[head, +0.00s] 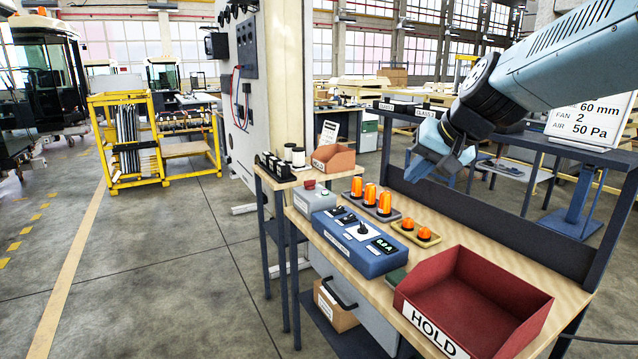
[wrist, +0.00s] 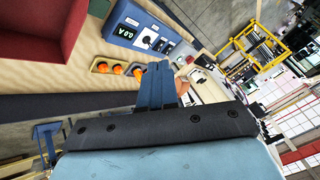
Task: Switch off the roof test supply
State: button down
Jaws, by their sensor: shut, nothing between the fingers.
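The blue box (head: 372,262) on the trolley's wooden top looks like the test supply. Its top face has black switches, a dial with a white plate, and a small display (head: 383,245) that seems to read 0.0 A. The switch positions are too small to tell. The box also shows at the top of the wrist view (wrist: 122,36). My gripper (head: 418,168) is shut and empty. It is above the back of the trolley, up and right of the box and apart from it. Its blue fingers show in the wrist view (wrist: 157,66).
A red HOLD bin (head: 478,300) stands at the front right. Orange beacons (head: 370,193) stand behind the box, with small orange lamps on a tray (head: 412,236). A grey box with a red button (head: 312,200) is to the left. A dark rail (head: 500,222) runs along the back.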

jog(key=w+a+f+m+t+y, duration=0.15)
jog(key=w+a, duration=0.35)
jog(key=w, duration=0.7)
jog(key=w+a+f+m+y, duration=0.1)
jog(key=w+a+m+y, duration=0.3)
jog(key=w, duration=0.9)
jog(key=w+a+f+m+t+h, duration=0.1)
jog(key=w+a+f, duration=0.3)
jog(key=w+f, duration=0.4)
jog(key=w+a+f+m+t+h, duration=0.1)
jog(key=w+a+f+m+h, duration=0.1)
jog(key=w+f, duration=0.6)
jog(key=shift+w+a+m, duration=0.85)
jog(key=shift+w+a, duration=0.15)
jog(key=shift+f, duration=0.15)
send_near(314, 183)
jog(key=f, duration=0.1)
jog(key=w+a+f, duration=0.1)
jog(key=f, duration=0.1)
jog(key=shift+w+a, duration=0.8)
jog(key=shift+w, duration=0.25)
jog(key=shift+w+a, duration=0.45)
jog(key=shift+w, duration=0.2)
